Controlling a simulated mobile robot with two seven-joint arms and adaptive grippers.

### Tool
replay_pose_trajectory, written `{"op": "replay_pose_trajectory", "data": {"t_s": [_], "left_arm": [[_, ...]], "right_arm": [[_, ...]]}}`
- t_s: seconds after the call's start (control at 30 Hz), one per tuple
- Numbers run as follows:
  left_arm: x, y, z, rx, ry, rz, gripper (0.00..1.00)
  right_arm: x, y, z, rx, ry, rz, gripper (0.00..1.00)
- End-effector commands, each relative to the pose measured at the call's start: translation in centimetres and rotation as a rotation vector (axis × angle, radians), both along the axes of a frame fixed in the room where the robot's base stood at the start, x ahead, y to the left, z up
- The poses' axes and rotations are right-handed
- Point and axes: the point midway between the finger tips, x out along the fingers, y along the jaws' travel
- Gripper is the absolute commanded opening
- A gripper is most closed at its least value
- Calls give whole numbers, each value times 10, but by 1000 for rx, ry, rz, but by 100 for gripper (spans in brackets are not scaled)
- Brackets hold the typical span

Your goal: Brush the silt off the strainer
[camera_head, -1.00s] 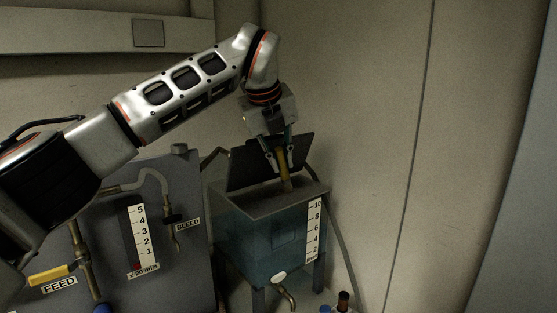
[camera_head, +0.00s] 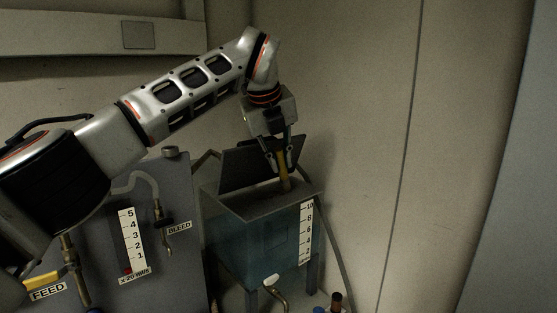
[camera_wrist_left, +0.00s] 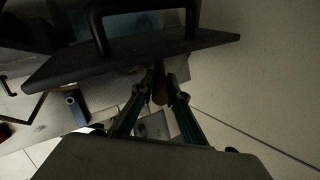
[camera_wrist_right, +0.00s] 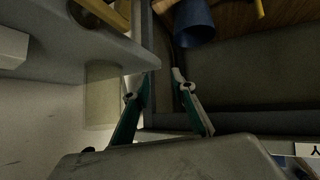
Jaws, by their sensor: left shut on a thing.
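My left gripper (camera_head: 283,168) is shut on a brush by its yellow-brown handle (camera_head: 284,183). The brush points down into the open top of the bluish tank (camera_head: 250,238), and its lower end is hidden behind the rim. In the left wrist view, the handle (camera_wrist_left: 159,82) shows between the fingertips, close beside a dark lid (camera_wrist_left: 130,60). I cannot make out the strainer or any silt. My right gripper (camera_wrist_right: 163,85) shows only in its own wrist view, with its fingers apart and nothing between them.
The tank's dark lid (camera_head: 250,166) stands tilted open behind the brush. A grey panel (camera_head: 185,260) with FEED and BLEED valves stands left of the tank. A tap (camera_head: 274,285) sticks out low at its front. In the right wrist view, a blue cup (camera_wrist_right: 194,24) lies beyond the fingers.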

Motion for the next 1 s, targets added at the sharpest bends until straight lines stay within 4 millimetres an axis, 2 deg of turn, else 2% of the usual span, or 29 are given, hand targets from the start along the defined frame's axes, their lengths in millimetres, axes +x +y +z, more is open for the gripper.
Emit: {"op": "replay_pose_trajectory", "data": {"t_s": [0.23,0.47,1.0], "left_arm": [[-1,2,-1,0,0,0,0],[-5,8,-1,0,-2,1,0],[-13,18,0,0,1,0,0]], "right_arm": [[0,-1,-3,-2,0,1,26],[0,-4,-14,-10,-3,8,26],[4,-6,-15,-4,-25,-1,26]]}}
